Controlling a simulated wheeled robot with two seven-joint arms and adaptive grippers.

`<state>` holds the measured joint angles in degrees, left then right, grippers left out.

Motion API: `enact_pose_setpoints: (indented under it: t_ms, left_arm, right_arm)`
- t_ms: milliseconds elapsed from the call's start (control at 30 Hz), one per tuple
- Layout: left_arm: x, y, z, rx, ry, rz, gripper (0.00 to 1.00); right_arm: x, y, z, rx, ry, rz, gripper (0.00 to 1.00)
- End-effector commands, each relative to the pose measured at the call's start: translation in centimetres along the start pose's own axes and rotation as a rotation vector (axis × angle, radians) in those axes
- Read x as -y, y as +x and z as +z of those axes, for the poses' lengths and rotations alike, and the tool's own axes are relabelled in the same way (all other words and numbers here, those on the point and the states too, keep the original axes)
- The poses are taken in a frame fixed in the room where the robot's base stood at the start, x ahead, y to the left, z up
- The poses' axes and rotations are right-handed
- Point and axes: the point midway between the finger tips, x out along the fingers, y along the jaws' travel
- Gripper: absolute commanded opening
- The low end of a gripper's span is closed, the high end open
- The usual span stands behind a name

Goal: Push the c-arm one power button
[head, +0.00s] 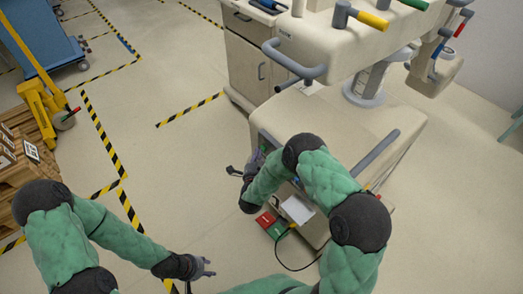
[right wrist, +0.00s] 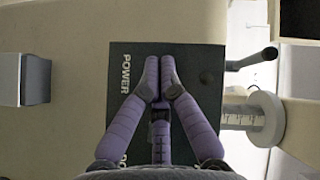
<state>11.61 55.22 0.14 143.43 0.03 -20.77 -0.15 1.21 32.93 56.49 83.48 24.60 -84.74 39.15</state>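The beige c-arm machine (head: 330,125) stands right of centre in the head view. In the right wrist view a dark panel (right wrist: 205,62) on a beige surface carries the word POWER, with a second label partly hidden below. My right gripper (right wrist: 159,78) is in front of this panel, its purple fingertips close together and nothing seen between them. The fingers cover the panel's middle, so I cannot see a button or tell whether they touch. In the head view my right gripper (head: 256,157) is beside the machine's left side. My left gripper (head: 209,268) is low, over the floor, empty, its fingers apart.
A red block (head: 265,220) and a white sheet (head: 298,209) are at the machine's lower front, near a black cable. A beige cabinet (head: 247,62) stands behind. A blue cart (head: 42,40) and wooden pallets (head: 30,165) are at the left. Striped floor tape borders open floor.

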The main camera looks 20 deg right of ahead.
Motion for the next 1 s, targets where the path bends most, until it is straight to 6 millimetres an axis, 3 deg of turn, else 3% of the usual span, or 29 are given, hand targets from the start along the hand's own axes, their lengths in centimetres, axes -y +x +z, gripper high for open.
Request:
enact_pose_setpoints:
  t_ms: [533,1000]
  left_arm:
    - [0.0,0.0,0.0,0.0,0.0,0.0,0.4]
    - [0.0,0.0,0.0,0.0,0.0,0.0,0.4]
  right_arm:
    - [0.3,-0.8,0.8,0.002,0.0,-0.001,0.0]
    - [1.4,-3.6,3.5,0.003,0.0,-0.001,0.0]
